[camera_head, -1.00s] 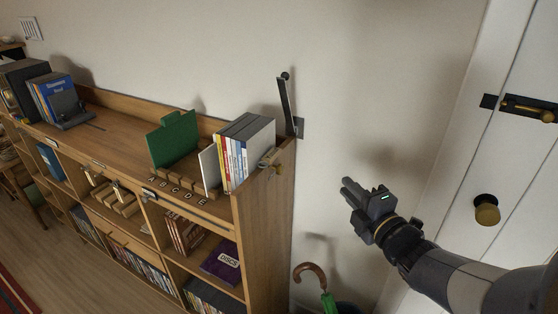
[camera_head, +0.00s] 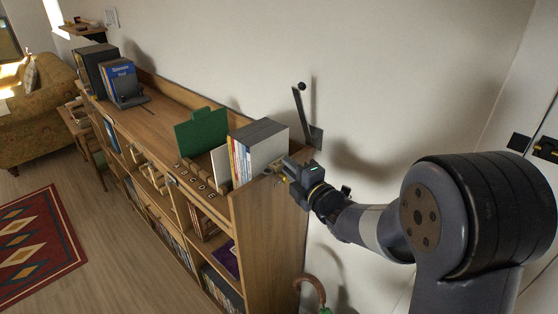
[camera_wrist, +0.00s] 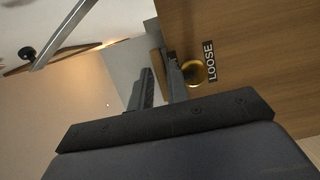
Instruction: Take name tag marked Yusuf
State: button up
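I cannot make out a name tag marked Yusuf in either view. My gripper (camera_head: 281,168) is at the near right end of the shelf unit, beside the end of the book row. A round brass piece (camera_wrist: 194,72) is just right of the fingers, next to a black label reading LOOSE (camera_wrist: 209,61) on the wood. Whether the fingers touch the brass piece cannot be told.
The wooden shelf unit (camera_head: 262,225) carries white and grey books (camera_head: 258,147), a green divider (camera_head: 201,131) and lettered blocks (camera_head: 196,175). A metal bracket (camera_head: 301,113) is on the wall behind. An umbrella handle (camera_head: 313,284) stands below right.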

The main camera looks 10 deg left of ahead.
jog(key=shift+w, duration=0.1)
grip_shut()
jog(key=shift+r, duration=0.15)
